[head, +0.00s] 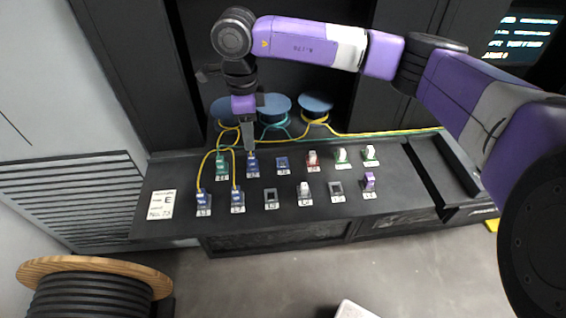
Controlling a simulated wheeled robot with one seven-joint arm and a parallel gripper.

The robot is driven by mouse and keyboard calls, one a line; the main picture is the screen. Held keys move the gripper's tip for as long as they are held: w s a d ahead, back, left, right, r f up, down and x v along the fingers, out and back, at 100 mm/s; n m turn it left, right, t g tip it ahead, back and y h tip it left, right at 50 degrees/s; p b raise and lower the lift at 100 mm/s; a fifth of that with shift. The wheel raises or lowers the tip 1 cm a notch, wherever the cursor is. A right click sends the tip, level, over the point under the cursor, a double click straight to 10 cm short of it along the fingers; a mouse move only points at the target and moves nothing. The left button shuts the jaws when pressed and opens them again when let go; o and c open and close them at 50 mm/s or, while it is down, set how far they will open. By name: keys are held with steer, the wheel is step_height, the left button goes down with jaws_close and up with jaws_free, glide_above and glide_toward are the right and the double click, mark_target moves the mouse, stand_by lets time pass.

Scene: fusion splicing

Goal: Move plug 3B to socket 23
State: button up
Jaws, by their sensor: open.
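Two rows of small labelled sockets sit on the dark bench (400,180); the labels are too small to read surely, so I cannot tell which plug is 3B or which socket is 23. A blue plug (252,168) stands in the back row. My gripper (249,146) points down just above and behind it, open; whether its fingers touch the plug or cable is unclear. A green plug (221,168) stands left of it. Two blue plugs (202,197) (237,197) with yellow cables stand at the front left. Dark, seemingly empty sockets (271,198) (336,190) lie in the front row.
A red-and-white plug (313,159), white-and-green plugs (342,156) (370,153) and a purple plug (369,181) stand farther right. Blue spools (273,106) with yellow and teal cables are behind. A white sign (161,204) lies at the bench's left. A cable drum (92,288) stands on the floor.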

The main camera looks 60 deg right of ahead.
mark_target(251, 156)
steer(key=shift+f, duration=0.15)
step_height(251, 156, down, 8)
steer(key=b, duration=0.5)
steer(key=shift+a+f+b, duration=0.1)
steer(key=shift+f+b, duration=0.3)
steer(key=shift+b, duration=0.4)
stand_by(0.9)
stand_by(0.4)
jaws_close()
stand_by(1.1)
steer(key=shift+r, duration=0.2)
steer(key=shift+r+p, duration=1.15)
steer(key=shift+r, duration=1.7)
